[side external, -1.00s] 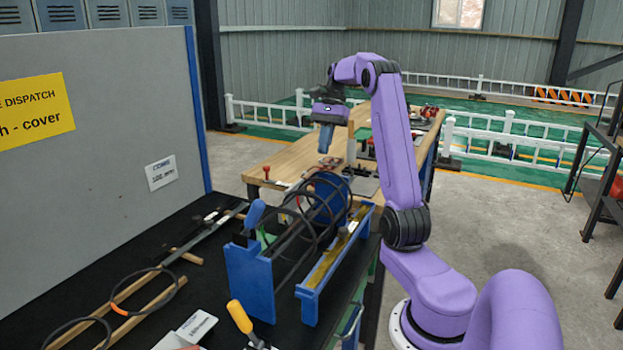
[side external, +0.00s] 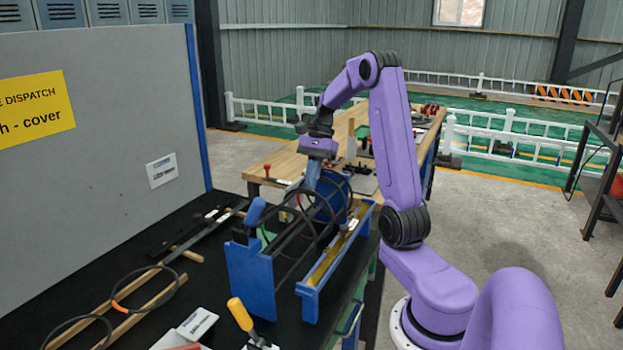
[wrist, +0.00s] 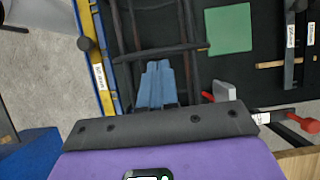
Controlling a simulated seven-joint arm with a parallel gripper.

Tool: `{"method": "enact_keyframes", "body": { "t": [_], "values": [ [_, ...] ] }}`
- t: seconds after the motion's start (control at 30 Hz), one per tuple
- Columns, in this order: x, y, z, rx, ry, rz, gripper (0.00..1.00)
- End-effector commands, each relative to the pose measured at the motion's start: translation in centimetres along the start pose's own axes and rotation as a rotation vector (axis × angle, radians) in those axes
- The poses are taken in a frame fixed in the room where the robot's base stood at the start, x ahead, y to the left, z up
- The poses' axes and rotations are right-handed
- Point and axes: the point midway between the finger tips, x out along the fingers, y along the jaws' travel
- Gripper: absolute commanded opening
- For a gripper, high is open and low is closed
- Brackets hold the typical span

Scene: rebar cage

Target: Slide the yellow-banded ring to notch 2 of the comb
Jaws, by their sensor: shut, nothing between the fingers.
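The rebar cage (side external: 300,244) has dark rods and several dark rings between blue end plates. My gripper (side external: 311,186) points down into the far part of the cage, its blue fingers closed together and empty. In the wrist view the fingertips (wrist: 158,66) sit among the rods, just short of a dark ring's crossing line (wrist: 160,52). A small yellowish mark (wrist: 204,47) shows at that ring's right end; I cannot tell if it is the yellow band. A yellow strip in a blue rail (side external: 333,258), perhaps the comb, runs along the cage's right side. Its notches are too small to read.
On the black table at left, a loose ring with an orange band (side external: 148,292) lies on wooden strips. A yellow-handled tool (side external: 239,315) stands in front. A grey panel (side external: 100,140) borders the left. A wooden bench (side external: 275,160) stands behind.

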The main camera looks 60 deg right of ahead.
Motion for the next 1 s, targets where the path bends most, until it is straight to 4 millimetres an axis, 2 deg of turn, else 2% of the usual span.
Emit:
{"method": "enact_keyframes", "body": {
  "t": [0.4,0.67,1.0],
  "values": [
    [0.1,0.0,0.3,0.0,0.0,0.0,0.0],
    [1.0,0.0,2.1,0.001,-0.001,0.0,0.0],
    [0.9,0.0,1.8,0.002,-0.001,0.0,0.0]
  ]
}}
